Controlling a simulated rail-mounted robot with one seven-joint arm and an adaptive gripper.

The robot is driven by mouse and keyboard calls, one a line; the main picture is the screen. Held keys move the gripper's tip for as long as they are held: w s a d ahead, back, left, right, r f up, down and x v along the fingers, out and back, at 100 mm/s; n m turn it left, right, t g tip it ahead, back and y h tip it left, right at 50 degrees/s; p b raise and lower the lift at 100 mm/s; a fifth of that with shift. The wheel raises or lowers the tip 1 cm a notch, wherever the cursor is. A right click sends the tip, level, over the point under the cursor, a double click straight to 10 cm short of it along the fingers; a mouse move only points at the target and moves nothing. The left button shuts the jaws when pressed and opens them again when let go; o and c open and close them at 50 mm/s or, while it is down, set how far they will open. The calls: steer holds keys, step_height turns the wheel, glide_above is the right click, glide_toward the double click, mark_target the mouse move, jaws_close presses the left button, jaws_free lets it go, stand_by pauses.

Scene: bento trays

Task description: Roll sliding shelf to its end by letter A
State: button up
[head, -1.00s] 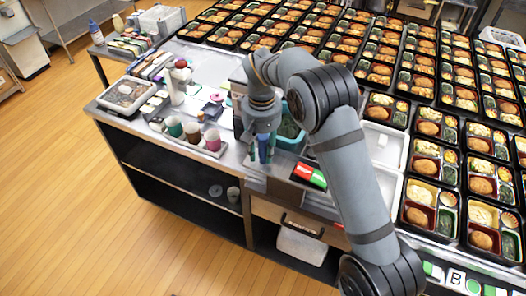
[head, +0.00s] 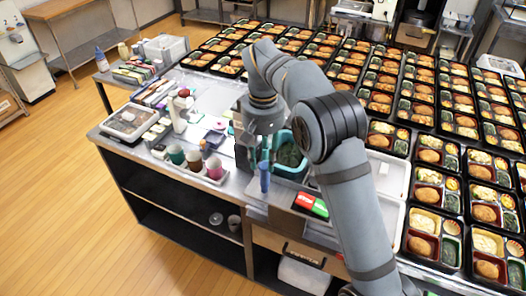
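My gripper (head: 258,157) points down over the front part of the metal counter (head: 230,198). It is small and partly dark, so its finger gap is unclear. A blue upright post (head: 264,177) stands just below the fingertips, near the counter's front edge; I cannot tell whether they touch it. I cannot tell for certain which surface is the sliding shelf. No letter A is readable in the head view. My arm hides part of the counter to the right of the gripper.
A teal bin (head: 292,166) stands right behind the post. Cups (head: 194,160) stand to its left. A red and green box (head: 310,205) lies to the right. Many bento trays (head: 428,178) fill the right and back.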

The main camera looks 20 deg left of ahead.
mark_target(264, 181)
steer(key=shift+r, duration=1.35)
step_height(264, 181, down, 12)
steer(key=shift+d+f, duration=0.1)
steer(key=shift+d, duration=0.1)
steer(key=shift+d, duration=0.1)
